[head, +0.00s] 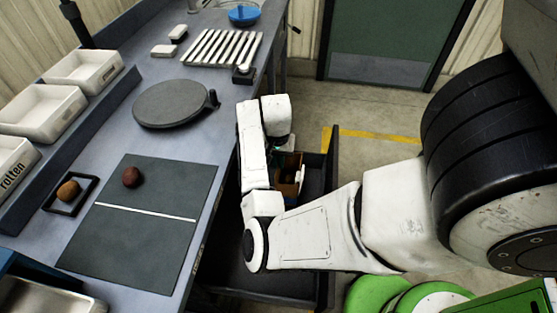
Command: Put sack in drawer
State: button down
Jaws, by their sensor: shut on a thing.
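An open dark drawer (333,165) stands out from under the right side of the bench. A small brown sack (291,178) shows over the inside of the drawer, partly covered by my arm. My gripper (284,152) points down at the sack's top, mostly hidden behind my white wrist, and is shut on it. I cannot tell whether the sack touches the drawer floor.
The blue-grey bench holds a dark mat (140,235) with a reddish potato (131,177), a potato in a black frame (68,190), a round plate (170,103), a white slatted rack (222,48) and white bins (40,110). Floor beyond the drawer is clear.

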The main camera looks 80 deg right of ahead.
jog(key=c, duration=1.2)
grip_release()
jog(key=shift+o, duration=0.2)
notch_tip(320, 180, up, 10)
jog(key=p, duration=1)
jog(key=shift+r+p, duration=0.15)
jog(key=shift+p, duration=0.15)
